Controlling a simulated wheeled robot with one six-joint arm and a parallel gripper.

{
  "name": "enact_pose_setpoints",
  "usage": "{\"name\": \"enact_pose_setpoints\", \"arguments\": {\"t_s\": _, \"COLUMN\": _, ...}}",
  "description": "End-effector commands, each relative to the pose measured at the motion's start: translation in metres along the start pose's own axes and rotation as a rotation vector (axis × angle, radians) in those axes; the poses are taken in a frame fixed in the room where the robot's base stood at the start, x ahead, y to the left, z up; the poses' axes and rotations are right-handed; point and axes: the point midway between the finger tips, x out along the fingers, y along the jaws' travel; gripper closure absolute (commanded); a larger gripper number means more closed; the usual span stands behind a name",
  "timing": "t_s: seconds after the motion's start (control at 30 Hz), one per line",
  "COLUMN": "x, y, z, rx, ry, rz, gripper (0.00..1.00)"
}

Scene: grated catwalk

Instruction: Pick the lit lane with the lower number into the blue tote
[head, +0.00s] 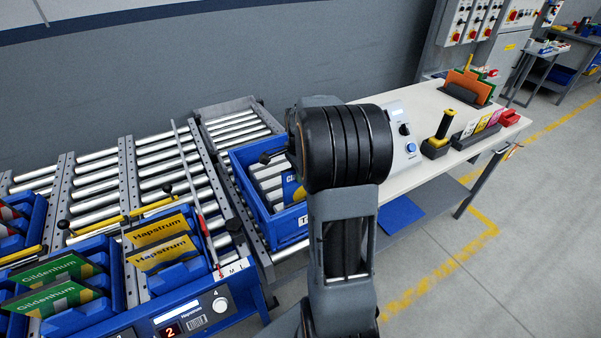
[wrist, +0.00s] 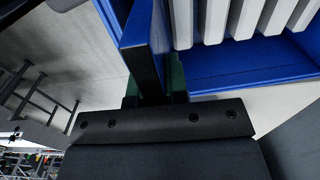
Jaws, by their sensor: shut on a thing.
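The blue tote (head: 284,232) stands at the end of the roller conveyor, partly hidden behind my arm. Several light grey bars (head: 268,180) show inside it. They also show in the wrist view (wrist: 245,20). My gripper (wrist: 155,92) is shut on a blue box (wrist: 146,38), seen edge-on at the tote's side in the wrist view. A blue-and-yellow box (head: 292,188) shows at the tote in the head view, largely hidden by my arm; it looks like the held one. The lane marked 4 (head: 190,305) has a red display reading 2 and a pale round button.
Yellow Hapstrum boxes (head: 160,243) and green Gildenhum boxes (head: 55,285) stand in blue lane bins at left. A white bench (head: 425,120) at right carries a control box, a yellow-handled tool (head: 442,130) and card holders.

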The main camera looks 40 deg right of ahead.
Motion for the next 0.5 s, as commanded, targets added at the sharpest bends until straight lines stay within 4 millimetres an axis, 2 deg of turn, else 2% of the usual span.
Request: {"name": "enact_pose_setpoints", "arguments": {"t_s": 0.5, "x": 0.022, "y": 0.000, "z": 0.000, "rx": 0.000, "ry": 0.000, "rz": 0.001, "gripper": 1.00}}
